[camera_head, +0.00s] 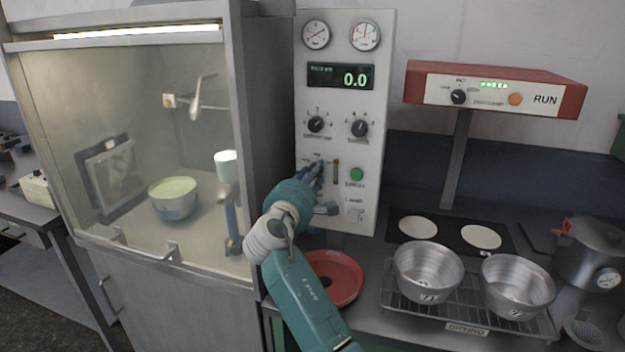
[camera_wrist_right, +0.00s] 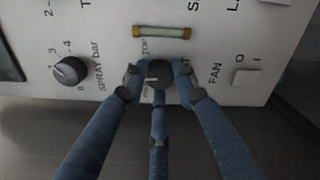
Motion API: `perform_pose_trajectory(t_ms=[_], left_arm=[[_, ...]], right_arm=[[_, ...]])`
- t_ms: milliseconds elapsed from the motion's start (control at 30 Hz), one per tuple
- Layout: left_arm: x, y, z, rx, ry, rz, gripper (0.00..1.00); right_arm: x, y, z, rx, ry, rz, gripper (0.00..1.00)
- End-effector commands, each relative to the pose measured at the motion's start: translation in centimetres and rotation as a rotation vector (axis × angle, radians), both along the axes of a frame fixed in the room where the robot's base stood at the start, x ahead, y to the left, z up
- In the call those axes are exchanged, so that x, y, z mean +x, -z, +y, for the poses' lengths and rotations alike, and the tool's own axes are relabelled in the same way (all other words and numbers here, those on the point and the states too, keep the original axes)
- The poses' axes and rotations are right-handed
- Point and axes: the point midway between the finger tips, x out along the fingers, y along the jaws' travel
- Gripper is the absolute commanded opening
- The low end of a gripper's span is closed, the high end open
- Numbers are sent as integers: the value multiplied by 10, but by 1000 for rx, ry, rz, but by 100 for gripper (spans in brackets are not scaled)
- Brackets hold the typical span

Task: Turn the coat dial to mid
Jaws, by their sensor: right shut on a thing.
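A small dark dial sits on the white control panel (camera_head: 377,180), with small lettering around it that I cannot read well. I take it as the coat dial (camera_wrist_right: 158,72); its own name is hidden. My right gripper (camera_head: 317,172) reaches up to the panel's lower left. In the right wrist view its three blue fingers (camera_wrist_right: 157,82) are shut around this dial, touching its sides. A pale mark on the dial points left in that view, which is upward on the panel. The fingers cover part of the dial and its labels. My left gripper is not in view.
The spray bar dial (camera_wrist_right: 70,70), a glass fuse (camera_wrist_right: 161,32) and the fan switch (camera_wrist_right: 246,77) sit close around the fingers. A glass-fronted cabinet (camera_head: 110,75) stands left. A red dish (camera_head: 345,285) and metal pans (camera_head: 428,270) lie below on the bench.

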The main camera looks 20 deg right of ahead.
Motion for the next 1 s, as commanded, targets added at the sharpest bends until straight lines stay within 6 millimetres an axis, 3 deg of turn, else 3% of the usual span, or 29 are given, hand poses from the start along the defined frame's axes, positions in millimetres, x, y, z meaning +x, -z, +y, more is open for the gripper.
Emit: perform_pose_trajectory(t_ms=[533,567,633,1000], left_arm=[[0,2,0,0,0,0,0],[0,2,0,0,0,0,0],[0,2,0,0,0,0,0],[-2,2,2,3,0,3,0]], right_arm=[[0,2,0,23,0,-11,2],[0,2,0,23,0,-11,32],[0,2,0,23,0,-11,46],[-4,0,3,21,-1,-14,47]])
